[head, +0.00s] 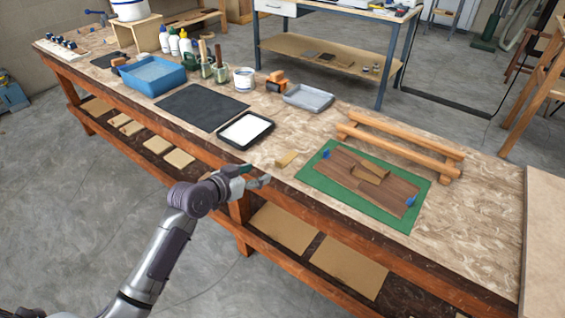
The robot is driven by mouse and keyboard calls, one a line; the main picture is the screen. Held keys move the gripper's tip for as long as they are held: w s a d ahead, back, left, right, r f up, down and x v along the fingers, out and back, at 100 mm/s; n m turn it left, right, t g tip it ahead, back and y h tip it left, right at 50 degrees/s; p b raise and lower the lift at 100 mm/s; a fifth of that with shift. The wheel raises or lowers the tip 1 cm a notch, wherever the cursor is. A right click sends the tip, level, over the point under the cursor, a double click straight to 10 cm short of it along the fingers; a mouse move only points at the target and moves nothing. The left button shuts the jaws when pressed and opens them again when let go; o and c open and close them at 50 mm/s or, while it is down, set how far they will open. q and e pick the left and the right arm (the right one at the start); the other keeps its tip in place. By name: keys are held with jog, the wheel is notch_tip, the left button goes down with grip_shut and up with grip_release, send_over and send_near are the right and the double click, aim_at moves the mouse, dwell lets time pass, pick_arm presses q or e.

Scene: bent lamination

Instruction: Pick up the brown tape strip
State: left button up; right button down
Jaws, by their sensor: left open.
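A green mat (306,176) lies on the workbench at right of centre. On it lie dark brown wood pieces (336,164) with bits of blue tape (411,201) at opposite ends. Small tan-brown pieces (370,174) rest across their middle. I cannot tell for sure which of these small pieces is the brown tape strip. My left gripper (258,175) is open and empty at the bench's front edge, left of the mat and apart from these pieces. My right gripper is out of view.
A wooden rack (398,148) with two rails stands behind the mat. A black tray with a white inside (246,130), a black sheet (200,107), a grey tray (308,98) and a blue tub (155,75) are farther left. The bench top right of the mat is clear.

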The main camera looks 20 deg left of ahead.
aim_at(278, 162)
pick_arm(q)
jog(key=x, duration=0.4)
jog(key=shift+w, duration=0.15)
jog(key=shift+r+x, duration=0.1)
jog(key=shift+x, duration=1.3)
jog(key=shift+r+x, duration=0.15)
jog(key=shift+x, duration=1.3)
jog(key=c, duration=0.8)
